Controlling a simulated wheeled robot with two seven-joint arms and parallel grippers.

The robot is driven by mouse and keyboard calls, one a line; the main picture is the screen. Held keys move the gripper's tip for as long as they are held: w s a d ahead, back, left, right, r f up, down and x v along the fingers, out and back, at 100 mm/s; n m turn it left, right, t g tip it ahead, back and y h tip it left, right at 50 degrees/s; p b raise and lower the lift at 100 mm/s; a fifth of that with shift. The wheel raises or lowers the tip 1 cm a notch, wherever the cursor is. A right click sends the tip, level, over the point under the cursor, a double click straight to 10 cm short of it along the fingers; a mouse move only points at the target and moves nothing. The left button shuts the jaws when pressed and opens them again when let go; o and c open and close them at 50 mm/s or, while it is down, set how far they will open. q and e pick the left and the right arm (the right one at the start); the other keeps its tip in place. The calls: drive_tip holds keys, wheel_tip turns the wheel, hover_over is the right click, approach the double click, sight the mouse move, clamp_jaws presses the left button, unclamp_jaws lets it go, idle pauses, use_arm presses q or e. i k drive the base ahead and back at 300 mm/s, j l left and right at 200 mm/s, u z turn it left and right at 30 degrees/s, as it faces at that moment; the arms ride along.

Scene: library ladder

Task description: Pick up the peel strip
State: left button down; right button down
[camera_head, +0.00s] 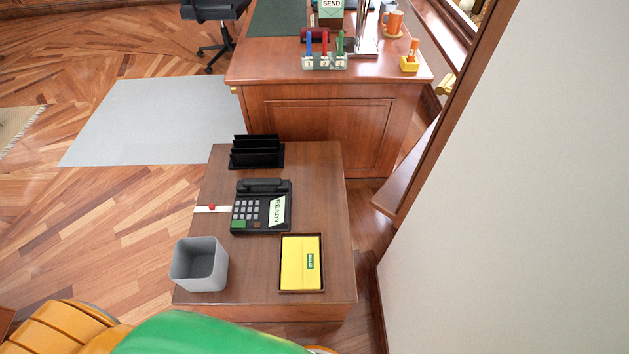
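A white strip (223,209) with a small red knob (212,207) lies at the left edge of the low wooden side table (318,160); it looks like the peel strip. Its left end reaches the table edge, perhaps slightly past it, and its right end meets the black desk phone (261,207). I cannot tell whether it runs under the phone. The phone carries a label reading READY. Neither of my grippers shows in the head view.
A grey bin (200,266) stands at the table's front left, and a tray with a yellow pad (300,262) sits to its right. A black file rack (257,153) stands behind the phone. A larger desk (325,115) is beyond; a wall (520,200) closes the right side.

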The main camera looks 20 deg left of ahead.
sight(211, 207)
drive_tip(key=u, duration=1.5)
drive_tip(key=i+j+z, duration=0.1)
drive_tip(key=j+z, duration=0.35)
drive_tip(key=j, duration=0.3)
drive_tip(key=j+z, duration=0.45)
drive_tip(key=j, duration=0.3)
drive_tip(key=k+j+z, duration=0.2)
drive_tip(key=j+z, duration=0.25)
drive_tip(key=j, duration=0.25)
drive_tip(key=i+j+z, duration=0.2)
drive_tip(key=j+z, duration=0.2)
drive_tip(key=j, duration=0.2)
drive_tip(key=i+j+z, duration=0.15)
drive_tip(key=j+z, duration=0.3)
drive_tip(key=j, duration=0.2)
drive_tip(key=j+z, duration=0.4)
drive_tip(key=j, duration=0.25)
drive_tip(key=k+j+z, duration=0.1)
drive_tip(key=j+z, duration=0.35)
drive_tip(key=j, duration=0.2)
